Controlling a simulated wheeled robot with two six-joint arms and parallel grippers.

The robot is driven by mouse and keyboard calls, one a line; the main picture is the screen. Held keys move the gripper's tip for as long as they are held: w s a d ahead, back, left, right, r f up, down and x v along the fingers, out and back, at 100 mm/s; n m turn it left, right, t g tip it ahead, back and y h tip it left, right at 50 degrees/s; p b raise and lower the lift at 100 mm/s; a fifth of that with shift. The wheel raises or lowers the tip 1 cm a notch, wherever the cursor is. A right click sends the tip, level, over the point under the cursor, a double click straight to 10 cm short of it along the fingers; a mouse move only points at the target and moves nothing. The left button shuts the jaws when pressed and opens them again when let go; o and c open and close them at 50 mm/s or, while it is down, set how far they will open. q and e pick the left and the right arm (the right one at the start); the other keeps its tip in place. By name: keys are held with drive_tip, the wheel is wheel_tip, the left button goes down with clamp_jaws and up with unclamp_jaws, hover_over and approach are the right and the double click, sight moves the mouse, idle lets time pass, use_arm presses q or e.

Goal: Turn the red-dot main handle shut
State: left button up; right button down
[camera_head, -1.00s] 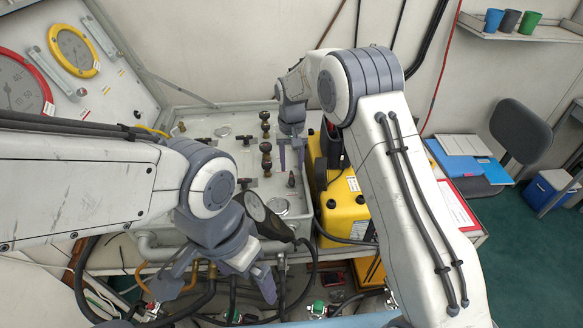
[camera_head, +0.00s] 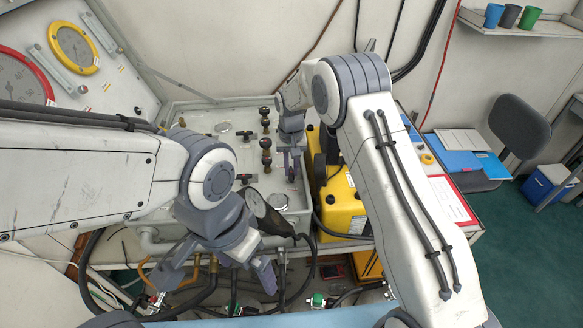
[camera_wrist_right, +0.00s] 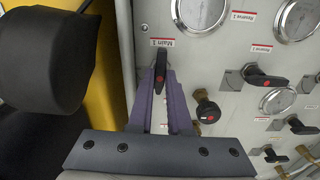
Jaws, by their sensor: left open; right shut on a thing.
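The black main handle (camera_wrist_right: 160,70) with a red mark sits below a "Main" label in the right wrist view, lying lengthwise between my right fingers. My right gripper (camera_wrist_right: 160,80) is shut on it, one purple finger on each side. In the head view my right gripper (camera_head: 291,165) points down at the right side of the grey air panel (camera_head: 203,118), and hides most of the handle. My left gripper (camera_head: 219,270) is open and empty in front of the panel, above the hoses.
Beside the handle are a brass valve with a black knob (camera_wrist_right: 207,112) and another black handle (camera_wrist_right: 264,76). Round gauges (camera_wrist_right: 277,100) lie farther right. A yellow case (camera_head: 343,205) stands close to the right of the panel. Hoses hang below its front edge.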

drive_tip(key=m+b, duration=0.1)
drive_tip(key=m, duration=0.3)
drive_tip(key=shift+b, duration=0.3)
drive_tip(key=m+b, duration=0.1)
drive_tip(key=m, duration=0.3)
drive_tip(key=shift+w+m, duration=0.1)
drive_tip(key=shift+m, duration=0.2)
drive_tip(key=m, duration=0.4)
drive_tip(key=shift+r+b, duration=0.1)
drive_tip(key=shift+b, duration=0.3)
drive_tip(key=m, duration=0.4)
drive_tip(key=shift+w+m, duration=0.1)
drive_tip(key=shift+m, duration=0.4)
drive_tip(key=c, duration=0.8)
unclamp_jaws()
drive_tip(key=shift+a, duration=0.1)
drive_tip(key=shift+c, duration=0.2)
